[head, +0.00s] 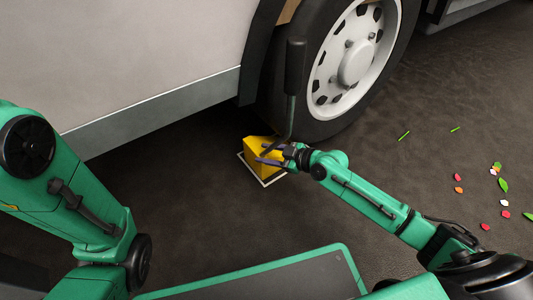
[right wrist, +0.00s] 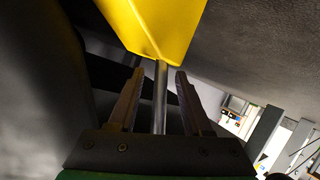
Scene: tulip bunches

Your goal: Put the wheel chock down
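The yellow wheel chock (head: 259,158) is at the front wheel of the truck, over a white-outlined square (head: 269,183) on the dark ground. It seems to rest there, close to the tyre (head: 322,125); whether it touches the tyre I cannot tell. My right gripper (head: 272,154) is at the chock's right side. In the right wrist view, its fingers (right wrist: 160,72) are spread, with a metal rod (right wrist: 160,95) between them and visible gaps on both sides. The yellow chock (right wrist: 155,25) shows beyond the fingertips. My left arm is at the left; its gripper is out of view.
The truck's pale side (head: 130,60) and grey skirt (head: 150,115) rise behind the chock. A dark upright bar (head: 294,70) stands before the tyre. Petals and leaves (head: 482,195) lie scattered at the right. Ground left of the chock is clear.

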